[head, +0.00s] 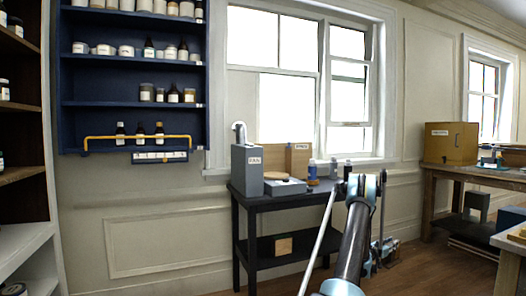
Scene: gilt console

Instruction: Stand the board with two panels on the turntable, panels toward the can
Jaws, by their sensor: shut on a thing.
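My gripper (364,183) is at the right end of a dark side table, seen from behind. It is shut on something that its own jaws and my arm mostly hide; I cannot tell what. On the table, a light brown wooden panel (298,158) stands upright at the back. I cannot tell whether it is the board with two panels.
The dark table (262,203) stands under a window. A tall grey box (246,168) and a low grey box (285,187) take up its left half. Blue wall shelves (134,99) hold jars and bottles. A wooden bench (478,174) with a yellow-brown cabinet (450,143) stands at right.

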